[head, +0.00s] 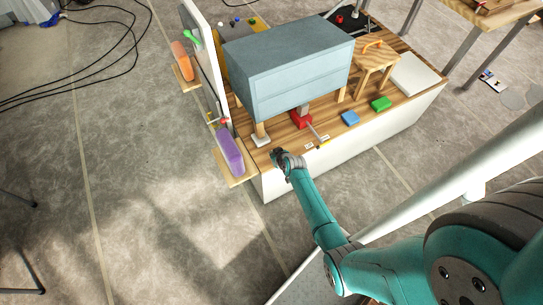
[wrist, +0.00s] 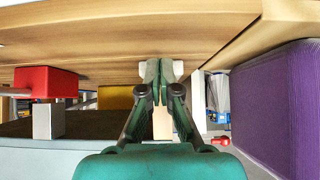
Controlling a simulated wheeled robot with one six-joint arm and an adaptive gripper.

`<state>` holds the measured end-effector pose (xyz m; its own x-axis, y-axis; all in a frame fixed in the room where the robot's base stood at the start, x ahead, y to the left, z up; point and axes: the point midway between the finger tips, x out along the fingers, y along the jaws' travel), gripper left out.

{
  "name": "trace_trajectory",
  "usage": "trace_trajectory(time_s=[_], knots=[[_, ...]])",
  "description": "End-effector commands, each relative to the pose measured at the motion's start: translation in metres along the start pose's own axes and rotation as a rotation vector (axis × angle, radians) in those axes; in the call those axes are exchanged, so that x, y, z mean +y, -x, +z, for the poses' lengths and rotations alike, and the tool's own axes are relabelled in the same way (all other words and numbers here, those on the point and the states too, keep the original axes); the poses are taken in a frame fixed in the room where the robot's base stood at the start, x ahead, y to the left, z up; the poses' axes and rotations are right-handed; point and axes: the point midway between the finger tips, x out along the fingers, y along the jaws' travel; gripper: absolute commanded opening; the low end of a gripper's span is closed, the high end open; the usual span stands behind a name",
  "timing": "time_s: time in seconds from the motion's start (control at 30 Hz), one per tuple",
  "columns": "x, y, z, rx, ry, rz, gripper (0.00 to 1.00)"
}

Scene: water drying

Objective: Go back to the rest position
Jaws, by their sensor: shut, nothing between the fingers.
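My gripper (head: 280,155) is at the front left edge of the wooden tabletop (head: 272,174), just in front of the grey-blue cabinet (head: 290,68). In the wrist view my gripper (wrist: 160,70) has its fingers together with nothing seen between them. That view appears upside down, with the wooden surface (wrist: 100,30) along the top. My teal arm reaches out from the lower right of the head view. Whether the fingertips touch anything is hard to tell.
A purple block (head: 230,153) on a side shelf is left of my gripper; it fills the right of the wrist view (wrist: 275,105). The floor in front is open.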

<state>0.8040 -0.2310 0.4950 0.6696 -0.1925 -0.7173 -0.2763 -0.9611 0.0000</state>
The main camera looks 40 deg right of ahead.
Motion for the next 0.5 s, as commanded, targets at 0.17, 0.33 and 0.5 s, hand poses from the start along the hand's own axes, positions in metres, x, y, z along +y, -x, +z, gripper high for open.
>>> trace_trajectory(time_s=[0.17,0.33,0.5], knots=[[0.0000,0.0055,0.0029,0.000,0.000,0.000,0.00],[0.0000,0.0056,0.0029,0.000,0.000,0.000,0.00],[0.0001,0.0055,0.0028,0.000,0.000,0.000,0.00]])
